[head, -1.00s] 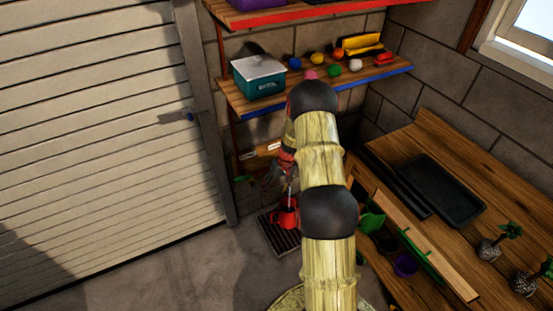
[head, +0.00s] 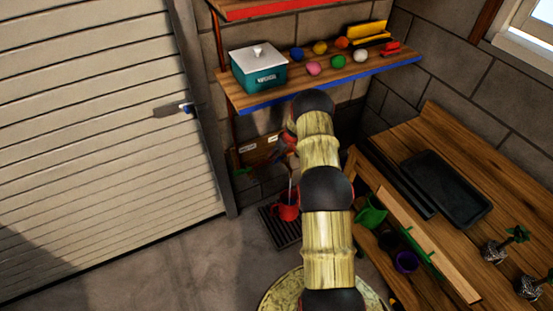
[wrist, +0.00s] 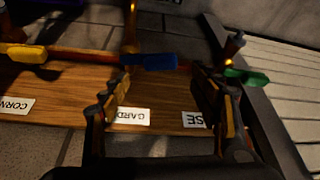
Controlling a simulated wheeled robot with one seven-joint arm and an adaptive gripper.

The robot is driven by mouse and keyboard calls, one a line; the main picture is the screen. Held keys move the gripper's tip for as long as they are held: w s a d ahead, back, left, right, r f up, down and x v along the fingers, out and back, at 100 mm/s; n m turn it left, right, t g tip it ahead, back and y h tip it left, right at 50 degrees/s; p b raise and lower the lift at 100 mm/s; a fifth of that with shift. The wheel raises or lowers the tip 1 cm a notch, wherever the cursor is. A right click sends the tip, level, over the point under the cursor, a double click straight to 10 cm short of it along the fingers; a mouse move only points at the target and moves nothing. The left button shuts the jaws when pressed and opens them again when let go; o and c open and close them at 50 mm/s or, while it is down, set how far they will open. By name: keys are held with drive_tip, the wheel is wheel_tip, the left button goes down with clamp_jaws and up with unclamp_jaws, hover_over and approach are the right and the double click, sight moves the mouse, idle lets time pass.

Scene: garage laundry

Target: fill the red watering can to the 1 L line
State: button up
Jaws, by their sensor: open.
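The red watering can (head: 288,208) stands on the dark floor grate (head: 283,236), with part of it behind my arm. A thin pale vertical streak shows just above it; I cannot tell if it is running water. The water level and the 1 L line are not visible. My gripper (wrist: 160,95) is open in the wrist view. A blue tap handle (wrist: 152,62) lies beyond and between its fingers, apart from them. A yellow handle (wrist: 25,53) is at the left and a green handle (wrist: 245,76) at the right. My arm mostly hides the gripper in the head view.
A labelled wooden board (wrist: 70,100) backs the taps. A wooden bench (head: 470,160) with a black tray (head: 445,188) stands at the right. The floor left of the grate is clear.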

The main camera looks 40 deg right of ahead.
sight(279, 158)
drive_tip(key=b+x, duration=0.1)
drive_tip(key=x, duration=0.4)
drive_tip(key=shift+w+f, duration=0.1)
drive_tip(key=shift+f, duration=0.3)
drive_tip(key=shift+c, duration=0.8)
clamp_jaws()
